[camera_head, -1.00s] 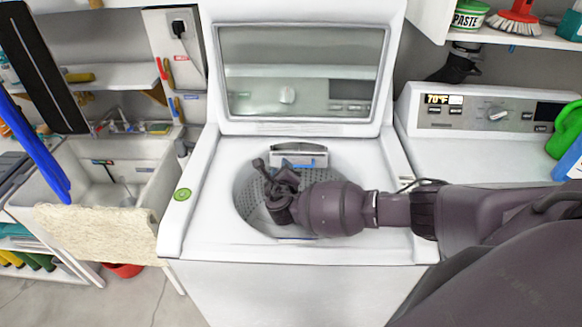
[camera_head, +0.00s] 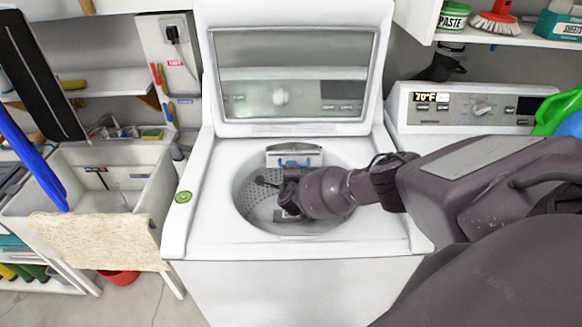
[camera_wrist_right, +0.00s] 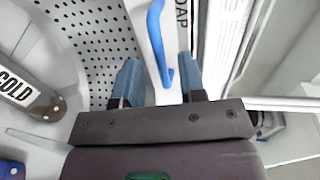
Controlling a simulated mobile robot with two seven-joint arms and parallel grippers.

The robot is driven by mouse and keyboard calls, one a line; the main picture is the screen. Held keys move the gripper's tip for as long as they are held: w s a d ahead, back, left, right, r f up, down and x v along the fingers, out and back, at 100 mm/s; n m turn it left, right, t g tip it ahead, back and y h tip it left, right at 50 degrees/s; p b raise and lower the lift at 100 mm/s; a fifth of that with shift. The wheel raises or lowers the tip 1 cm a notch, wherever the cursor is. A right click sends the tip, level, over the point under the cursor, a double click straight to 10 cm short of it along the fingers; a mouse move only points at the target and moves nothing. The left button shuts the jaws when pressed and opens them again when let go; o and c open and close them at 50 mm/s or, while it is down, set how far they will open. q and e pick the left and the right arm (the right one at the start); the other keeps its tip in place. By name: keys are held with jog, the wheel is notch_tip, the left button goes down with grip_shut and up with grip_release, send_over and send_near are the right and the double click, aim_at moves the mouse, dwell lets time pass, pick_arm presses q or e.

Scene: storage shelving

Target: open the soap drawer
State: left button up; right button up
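The soap drawer (camera_head: 294,154) is a pale panel with a blue handle at the back rim of the open washer's tub. In the right wrist view the drawer front (camera_wrist_right: 143,22) bears the letters "OAP", and its blue handle (camera_wrist_right: 156,40) runs down between my fingers. My right gripper (camera_wrist_right: 160,78) is open, with one blue fingertip on each side of the handle's lower end; I cannot tell whether they touch it. In the head view my right gripper (camera_head: 278,183) is inside the tub opening, just below the drawer. My left gripper is not in view.
The washer lid (camera_head: 295,75) stands raised behind the tub. The perforated tub wall (camera_wrist_right: 85,25) and a "COLD" label (camera_wrist_right: 14,90) lie left of my fingers in the wrist view. A second machine (camera_head: 470,107) stands right, a sink (camera_head: 105,175) left.

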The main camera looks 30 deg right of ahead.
aim_at(294, 155)
jog(key=shift+b+x, duration=0.9)
jog(key=shift+x, duration=1.05)
grip_shut()
